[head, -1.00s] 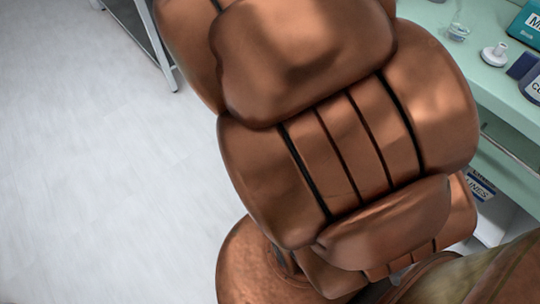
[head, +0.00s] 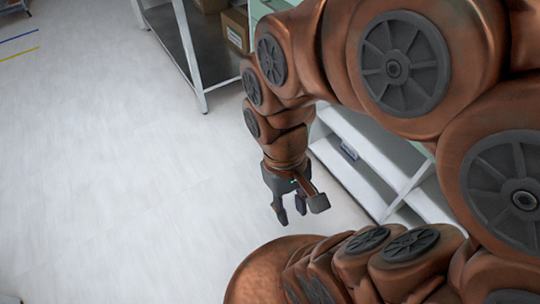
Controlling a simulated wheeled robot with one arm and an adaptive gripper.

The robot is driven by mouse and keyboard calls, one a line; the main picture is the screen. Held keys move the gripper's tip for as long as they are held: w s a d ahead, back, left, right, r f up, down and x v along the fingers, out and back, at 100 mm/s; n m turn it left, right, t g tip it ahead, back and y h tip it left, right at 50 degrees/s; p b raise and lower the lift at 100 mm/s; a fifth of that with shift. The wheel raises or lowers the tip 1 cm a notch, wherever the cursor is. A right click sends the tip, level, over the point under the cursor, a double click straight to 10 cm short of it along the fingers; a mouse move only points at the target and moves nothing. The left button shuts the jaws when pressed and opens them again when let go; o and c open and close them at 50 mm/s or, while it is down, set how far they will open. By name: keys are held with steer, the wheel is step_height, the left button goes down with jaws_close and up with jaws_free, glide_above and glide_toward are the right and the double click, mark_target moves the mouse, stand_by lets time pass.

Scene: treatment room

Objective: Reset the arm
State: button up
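My copper-coloured arm (head: 300,60) is bent across the upper right of the head view, and its forearm hangs down from the bend. My gripper (head: 300,209) is at the end of it, dark grey, pointing down over the pale floor. Its fingers are spread apart with nothing between them, so it is open and empty. It touches nothing that I can see.
A white shelf unit (head: 345,175) stands just right of my gripper, partly hidden behind my arm. A grey metal rack (head: 186,50) with cardboard boxes (head: 236,27) stands at the back. The floor (head: 110,170) to the left is clear.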

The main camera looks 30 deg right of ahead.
step_height(320, 180, up, 18)
steer(key=t+p, duration=0.1)
steer(key=p, duration=1.5)
steer(key=shift+w+p, duration=0.3)
steer(key=shift+w, duration=0.15)
